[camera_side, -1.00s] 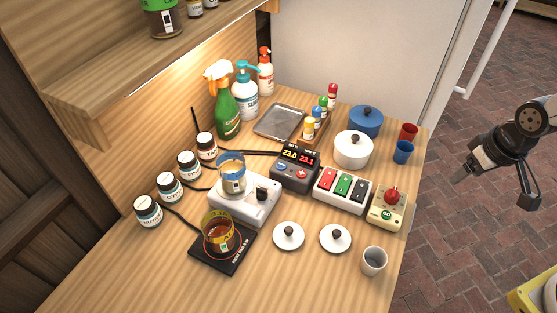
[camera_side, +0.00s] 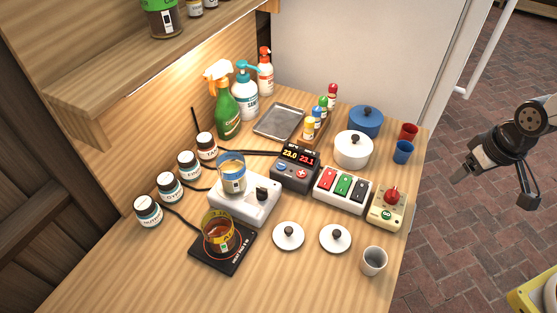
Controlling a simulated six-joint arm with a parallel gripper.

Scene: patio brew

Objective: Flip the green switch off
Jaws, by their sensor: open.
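The green switch (camera_side: 343,184) is the middle rocker on a white switch box (camera_side: 340,204), between a red switch (camera_side: 327,180) and a dark switch (camera_side: 360,190). The box sits on the wooden table, right of centre. Which way the green rocker is tilted is too small to tell. My gripper (camera_side: 500,190) is at the far right, out past the table's right edge and over the brick floor. It is open and empty, well apart from the switch box.
A yellow-cream box with a red knob (camera_side: 392,195) stands right of the switches. A white pot (camera_side: 352,150) and a blue pot (camera_side: 366,120) stand behind. A dark controller (camera_side: 295,172) is on the left.

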